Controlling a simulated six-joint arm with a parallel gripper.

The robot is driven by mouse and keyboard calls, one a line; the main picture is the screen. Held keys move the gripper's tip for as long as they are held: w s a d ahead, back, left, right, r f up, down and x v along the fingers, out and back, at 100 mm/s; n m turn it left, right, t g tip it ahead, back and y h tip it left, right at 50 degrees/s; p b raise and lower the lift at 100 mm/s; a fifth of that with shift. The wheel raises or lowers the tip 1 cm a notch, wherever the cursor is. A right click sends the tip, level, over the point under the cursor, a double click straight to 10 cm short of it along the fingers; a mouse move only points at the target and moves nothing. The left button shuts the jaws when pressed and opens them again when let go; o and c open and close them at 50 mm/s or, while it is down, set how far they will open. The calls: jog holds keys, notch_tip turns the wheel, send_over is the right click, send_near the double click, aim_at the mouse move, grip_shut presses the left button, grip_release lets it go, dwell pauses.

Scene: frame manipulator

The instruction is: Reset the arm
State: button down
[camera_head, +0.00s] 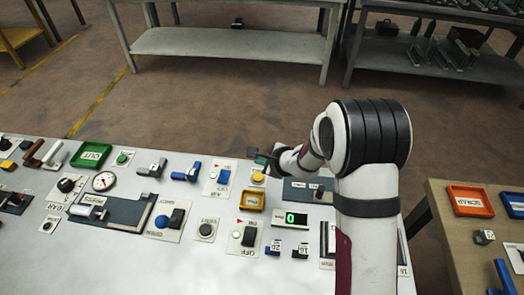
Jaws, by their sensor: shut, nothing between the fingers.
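My arm rises at the right of the head view and bends left over the panel. My gripper (258,154) is at the arm's left end, small and dark, above the far edge of the white control panel (120,272). It is shut and holds nothing. A yellow button (258,177) lies just below it in the picture; the height between them is hard to judge. My arm hides part of the panel's right side.
The panel carries a green tray (91,154), a gauge (103,181), a yellow tray (252,201), a green display (291,218) and several switches. A side table (440,205) at right holds an orange tray (470,201). Grey benches (230,42) stand behind, across open floor.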

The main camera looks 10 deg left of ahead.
jog(key=shift+r, duration=0.1)
jog(key=s+r+n+g+y, duration=0.2)
jog(key=s+r+n+g, duration=0.2)
jog(key=s+r+n, duration=0.9)
jog(key=s+d+g+h, duration=0.1)
jog(key=s+d+h, duration=0.1)
jog(key=s+d, duration=0.2)
jog(key=s+d+g+h, duration=0.1)
jog(key=s+d, duration=0.4)
jog(key=s, duration=0.6)
jog(key=s+d+g+h, duration=0.1)
jog(key=s+d+h, duration=0.2)
jog(key=s+d, duration=0.2)
jog(key=s, duration=0.3)
jog(key=shift+r, duration=0.4)
